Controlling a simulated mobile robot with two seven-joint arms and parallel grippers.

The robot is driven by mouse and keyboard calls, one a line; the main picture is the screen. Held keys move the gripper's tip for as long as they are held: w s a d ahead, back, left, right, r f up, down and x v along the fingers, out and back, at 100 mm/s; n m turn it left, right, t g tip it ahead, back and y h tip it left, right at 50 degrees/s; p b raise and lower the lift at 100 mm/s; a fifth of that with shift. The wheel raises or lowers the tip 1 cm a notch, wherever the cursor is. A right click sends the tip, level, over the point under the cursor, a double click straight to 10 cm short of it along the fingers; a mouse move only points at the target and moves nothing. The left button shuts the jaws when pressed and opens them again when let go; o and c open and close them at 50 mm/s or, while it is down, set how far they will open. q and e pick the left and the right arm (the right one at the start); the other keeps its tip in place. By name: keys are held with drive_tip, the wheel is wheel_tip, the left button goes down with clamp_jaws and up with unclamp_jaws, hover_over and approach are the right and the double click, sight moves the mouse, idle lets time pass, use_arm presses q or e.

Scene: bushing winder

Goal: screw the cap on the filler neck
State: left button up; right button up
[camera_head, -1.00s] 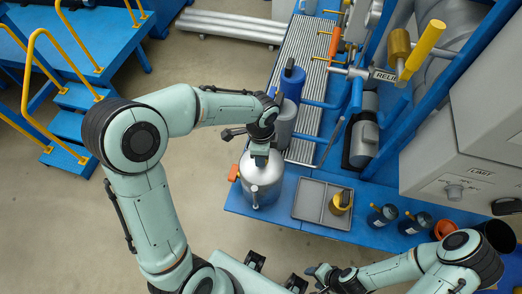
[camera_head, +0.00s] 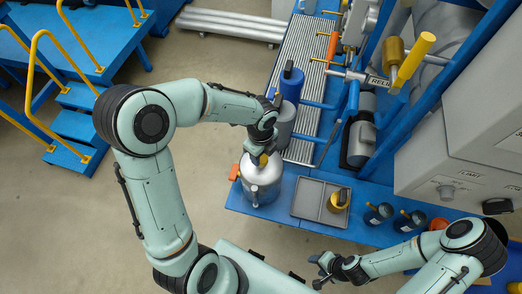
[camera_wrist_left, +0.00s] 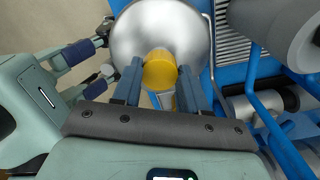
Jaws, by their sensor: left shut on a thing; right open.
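A silver metal canister (camera_head: 260,180) stands on the blue bench; it also shows in the left wrist view (camera_wrist_left: 130,40). A yellow cap (camera_wrist_left: 159,70) is between the fingers of my left gripper (camera_wrist_left: 160,85), which is shut on it. In the head view the yellow cap (camera_head: 263,160) shows at the top of the canister, under my left gripper (camera_head: 260,150). The filler neck is hidden beneath the cap and gripper, so I cannot tell whether they touch. My right gripper (camera_head: 318,270) is open and empty, in front of the bench at lower right.
A grey tray (camera_head: 305,200) with a yellow-and-black item (camera_head: 339,200) lies right of the canister. Dark cups (camera_head: 379,214) stand further right. An orange piece (camera_head: 234,172) is at the canister's left. Grey and blue cylinders (camera_head: 290,85) stand behind it.

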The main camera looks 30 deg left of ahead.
use_arm(q)
drive_tip(key=shift+w+r, duration=0.2)
drive_tip(key=shift+r, duration=0.05)
use_arm(e)
drive_tip(key=shift+s, duration=0.1)
use_arm(q)
drive_tip(key=o, duration=1.2)
drive_tip(key=shift+o, duration=0.2)
drive_tip(key=shift+s+f, duration=0.1)
drive_tip(key=shift+s, duration=0.05)
wheel_tip(320, 180, up, 13)
drive_tip(key=p, duration=0.1)
drive_tip(key=shift+r, duration=0.2)
use_arm(e)
drive_tip(key=shift+w+r, duration=0.95)
drive_tip(key=shift+r, duration=0.05)
